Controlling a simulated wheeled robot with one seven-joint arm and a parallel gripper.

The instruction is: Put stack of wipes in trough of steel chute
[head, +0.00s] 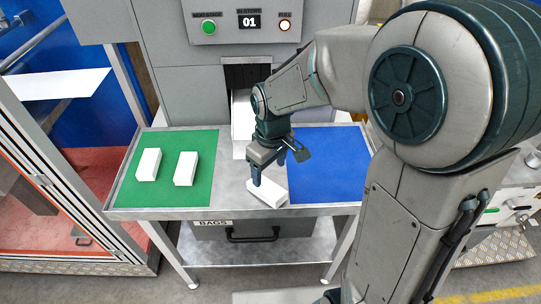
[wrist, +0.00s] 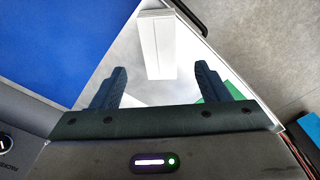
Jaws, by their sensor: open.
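A white block-like stack of wipes (head: 268,193) lies on the bare steel strip between the green and blue mats, near the table's front edge. In the wrist view the white stack (wrist: 157,45) stands out beyond the fingertips, roughly centred between them. My gripper (head: 256,176) is just above and beside this stack in the head view. In the wrist view my gripper (wrist: 155,82) is open, with nothing between its fingers. A pale trough, apparently the steel chute (head: 242,115), comes down from the dark machine opening behind my gripper. My wrist partly hides it.
Two more white stacks (head: 149,164) (head: 186,168) lie on the green mat (head: 200,195) at left. The blue mat (head: 330,165) at right is empty. The grey machine (head: 190,75) stands behind the table. A glazed blue and red enclosure (head: 60,150) is at far left.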

